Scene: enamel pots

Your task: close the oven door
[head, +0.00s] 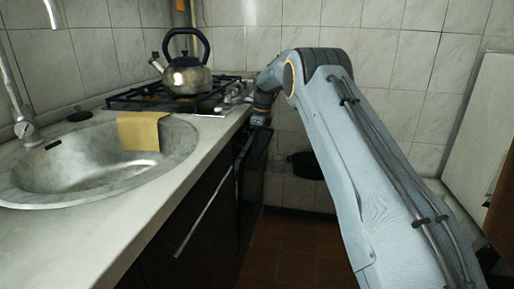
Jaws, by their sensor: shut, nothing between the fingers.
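The oven (250,180) is under the hob at the far end of the counter. Its dark door front is seen at a steep angle, close to the line of the cabinet fronts. I cannot tell whether it is fully closed or slightly ajar. My gripper (261,120) points down beside the counter's far front edge, at the top of the oven front. It is small and dark here; it is shut and holds nothing. I cannot tell whether it touches the door. My arm covers part of the view to the right.
A steel kettle (187,77) stands on the gas hob (150,100). A sink (85,160) with a yellow cloth (140,132) over its rim is at left. A black pot (305,165) shows by the back wall, partly behind my arm. The brown floor (285,240) in front is clear.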

